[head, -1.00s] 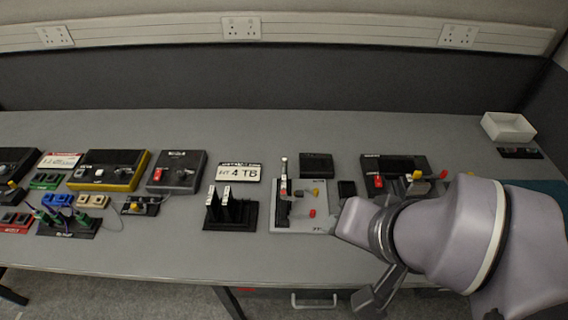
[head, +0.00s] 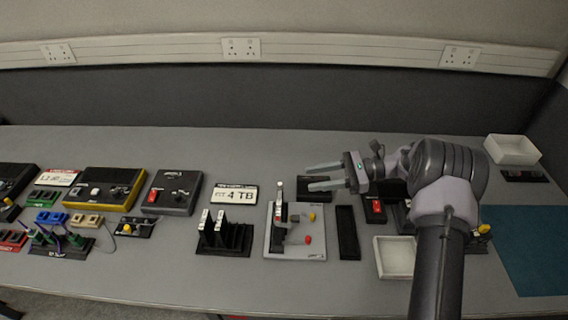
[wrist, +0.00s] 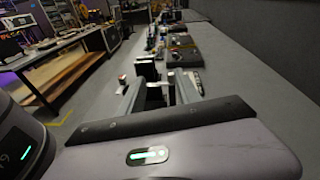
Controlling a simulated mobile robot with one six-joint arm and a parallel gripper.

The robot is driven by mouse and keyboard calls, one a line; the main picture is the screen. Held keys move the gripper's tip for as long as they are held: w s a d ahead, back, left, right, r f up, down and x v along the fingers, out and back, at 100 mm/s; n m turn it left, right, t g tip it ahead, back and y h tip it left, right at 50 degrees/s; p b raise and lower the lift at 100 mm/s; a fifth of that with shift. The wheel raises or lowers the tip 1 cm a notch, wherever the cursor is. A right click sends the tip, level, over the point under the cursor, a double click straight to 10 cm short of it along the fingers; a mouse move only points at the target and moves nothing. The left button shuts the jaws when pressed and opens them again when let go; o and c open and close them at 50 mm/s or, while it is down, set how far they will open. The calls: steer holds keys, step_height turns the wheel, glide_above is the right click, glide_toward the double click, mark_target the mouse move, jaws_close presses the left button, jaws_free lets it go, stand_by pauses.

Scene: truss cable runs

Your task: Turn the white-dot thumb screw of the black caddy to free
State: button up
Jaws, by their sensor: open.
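A grey plate (head: 308,243) lies on the bench near the middle of the head view. A dark upright piece with a light top (head: 279,205) stands on its left part, and a yellow knob (head: 312,217) and a red knob (head: 308,240) sit on its right. Two black upright caddies (head: 212,228) with white labels stand in a black rack (head: 240,243) to its left. I cannot make out a white dot or tell which thumb screw carries it. My gripper (head: 310,178) is open and empty, above and behind the plate, pointing left; its fingers also show in the wrist view (wrist: 160,90).
A black strip tray (head: 348,233) lies right of the plate, then a white open box (head: 398,259) beside my arm. A "4 TB" sign (head: 235,194) and black and yellow-edged units (head: 105,187) stand left.

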steer(key=m+t+y, duration=0.1)
steer(key=m+y, duration=0.1)
glide_toward(280, 183)
steer(key=d, duration=0.2)
steer(key=a+b, duration=0.1)
steer(key=a, duration=1.1)
steer(key=shift+a+f, duration=0.1)
steer(key=shift+f, duration=0.1)
steer(key=shift+c, duration=0.2)
jaws_close()
